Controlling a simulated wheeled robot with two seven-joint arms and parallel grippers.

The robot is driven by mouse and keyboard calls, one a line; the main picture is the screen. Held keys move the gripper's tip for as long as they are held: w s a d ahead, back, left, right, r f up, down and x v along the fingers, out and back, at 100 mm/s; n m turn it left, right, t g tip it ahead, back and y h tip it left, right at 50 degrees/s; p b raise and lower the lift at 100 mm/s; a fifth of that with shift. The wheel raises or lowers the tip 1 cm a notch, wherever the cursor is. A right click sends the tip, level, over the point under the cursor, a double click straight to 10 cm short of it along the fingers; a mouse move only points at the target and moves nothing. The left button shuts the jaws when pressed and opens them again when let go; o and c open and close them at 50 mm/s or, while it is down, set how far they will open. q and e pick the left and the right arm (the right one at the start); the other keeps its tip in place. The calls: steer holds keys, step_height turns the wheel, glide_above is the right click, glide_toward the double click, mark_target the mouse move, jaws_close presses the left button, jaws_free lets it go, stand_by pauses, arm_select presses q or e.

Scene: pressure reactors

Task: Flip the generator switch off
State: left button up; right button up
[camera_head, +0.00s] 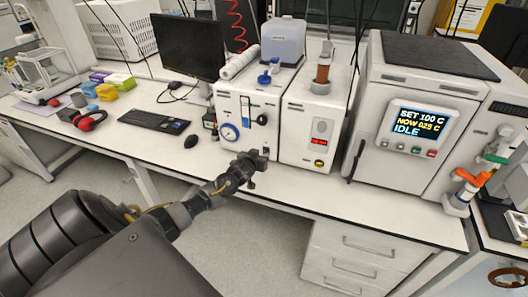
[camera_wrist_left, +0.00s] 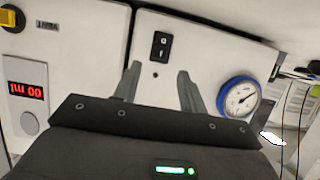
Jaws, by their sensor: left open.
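The generator is most likely the white unit with a blue-rimmed gauge (camera_head: 229,131), standing at the middle of the bench. In the left wrist view, which looks upside down, a small black rocker switch (camera_wrist_left: 162,46) sits on its white front panel, with the gauge (camera_wrist_left: 238,97) to the right. Whether the switch is on or off cannot be told. My left gripper (camera_head: 256,158) is in front of the panel's lower part and hides the switch in the head view. Its two fingers (camera_wrist_left: 159,85) are apart with nothing between them, pointing at the panel just beside the switch. Contact cannot be judged.
To the right stand a white unit with a red display (camera_head: 320,126) and a large box reading IDLE (camera_head: 412,122). A mouse (camera_head: 191,141), keyboard (camera_head: 153,122) and monitor (camera_head: 188,47) are to the left. The bench front edge lies below my left gripper.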

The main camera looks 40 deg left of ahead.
mark_target(265, 150)
arm_select(q)
steer(key=shift+x, duration=2.4)
